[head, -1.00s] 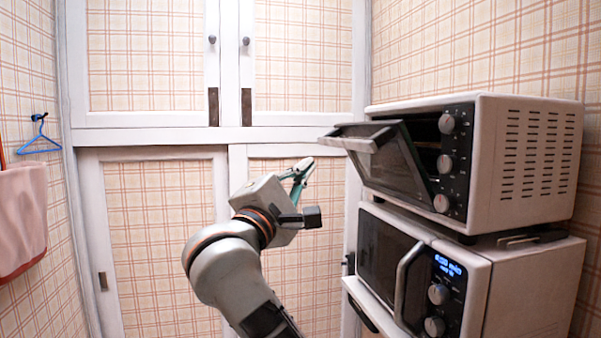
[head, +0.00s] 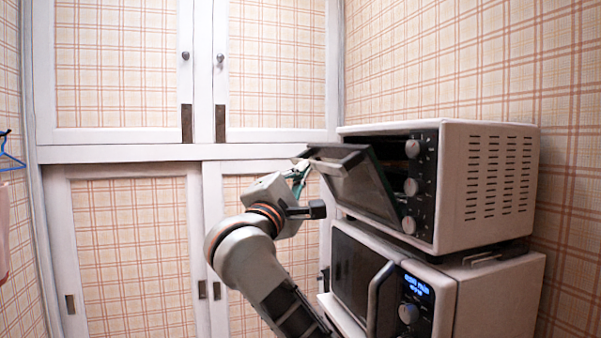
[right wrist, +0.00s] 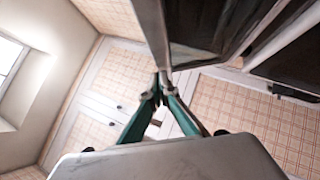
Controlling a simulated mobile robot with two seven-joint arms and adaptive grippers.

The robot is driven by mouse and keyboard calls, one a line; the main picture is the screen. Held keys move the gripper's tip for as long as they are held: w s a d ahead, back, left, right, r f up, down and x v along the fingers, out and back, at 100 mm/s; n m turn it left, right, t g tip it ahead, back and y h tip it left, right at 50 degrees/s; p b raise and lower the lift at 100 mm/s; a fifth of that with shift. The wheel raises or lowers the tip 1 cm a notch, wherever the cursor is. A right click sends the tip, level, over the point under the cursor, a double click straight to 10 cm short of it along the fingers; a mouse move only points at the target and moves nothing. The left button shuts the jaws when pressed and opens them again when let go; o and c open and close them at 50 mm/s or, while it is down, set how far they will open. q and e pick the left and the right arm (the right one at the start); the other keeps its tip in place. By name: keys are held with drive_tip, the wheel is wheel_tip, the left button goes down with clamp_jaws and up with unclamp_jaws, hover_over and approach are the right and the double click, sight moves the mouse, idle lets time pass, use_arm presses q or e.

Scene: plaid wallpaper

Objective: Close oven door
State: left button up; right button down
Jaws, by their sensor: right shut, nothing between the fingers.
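The white oven (head: 487,185) stands on top of a microwave at the right in the head view. Its glass door (head: 360,185) hangs partly open, tilted out to the left, with the handle bar at its upper outer edge. My right gripper (head: 303,172) is shut and empty, at the door's outer left end by the handle; I cannot tell whether it touches. In the right wrist view the closed fingertips (right wrist: 160,80) are right at the edge of the door (right wrist: 205,30). My left gripper is not in view.
The microwave (head: 500,300) with a vertical handle (head: 376,300) sits under the oven, close to my right arm. White cupboards with plaid panels (head: 115,65) cover the back wall. A blue hanger (head: 8,155) hangs at the far left. The space left of my arm is clear.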

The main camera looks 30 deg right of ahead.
sight(318, 162)
drive_tip(key=shift+r, duration=0.1)
drive_tip(key=d+r+m, duration=0.1)
drive_tip(key=d+r+m+g+p, duration=0.1)
drive_tip(key=r, duration=0.1)
drive_tip(key=s+d+r+m+g+y, duration=0.1)
drive_tip(key=shift+d+r+p, duration=0.3)
drive_tip(key=shift+p, duration=0.1)
drive_tip(key=shift+s+d+r, duration=0.15)
drive_tip(key=shift+d+r, duration=0.35)
drive_tip(key=shift+d, duration=0.25)
drive_tip(key=shift+s+d+r, duration=0.2)
drive_tip(key=shift+d+r, duration=0.3)
drive_tip(key=shift+d, duration=0.3)
drive_tip(key=shift+s+d+r, duration=0.15)
drive_tip(key=shift+d+r, duration=0.35)
drive_tip(key=shift+d, duration=0.25)
